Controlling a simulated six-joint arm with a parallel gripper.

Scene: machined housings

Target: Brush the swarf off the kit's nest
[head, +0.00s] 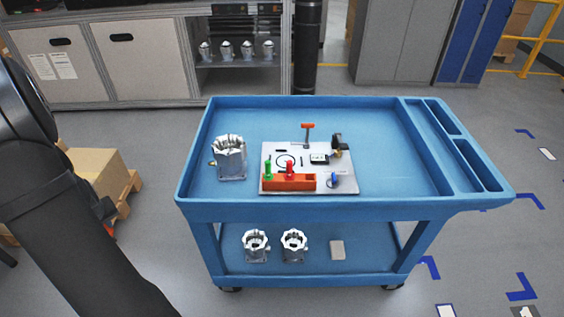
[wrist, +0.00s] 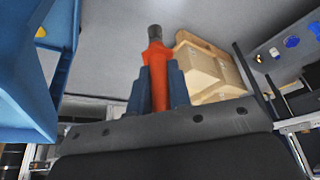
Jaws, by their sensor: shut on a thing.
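In the wrist view my gripper (wrist: 157,88) is shut on an orange brush (wrist: 157,62) with a dark round tip, which points away from my palm. The kit is a pale grey plate (head: 345,188) on the blue cart's top. Its nest (head: 287,160) looks like a dark ring outline on the plate's left half. Short dark marks lie near it; I cannot tell whether any are swarf. In the head view my arm fills the left side, and the gripper is not clearly seen there.
An orange block (head: 270,182) with green and red pegs, an orange T-handle (head: 307,128) and a blue part (head: 334,180) are on the plate. A metal housing (head: 230,158) stands left of it. The cart top (head: 390,150) is clear at right. Cardboard boxes (head: 100,170) stand left.

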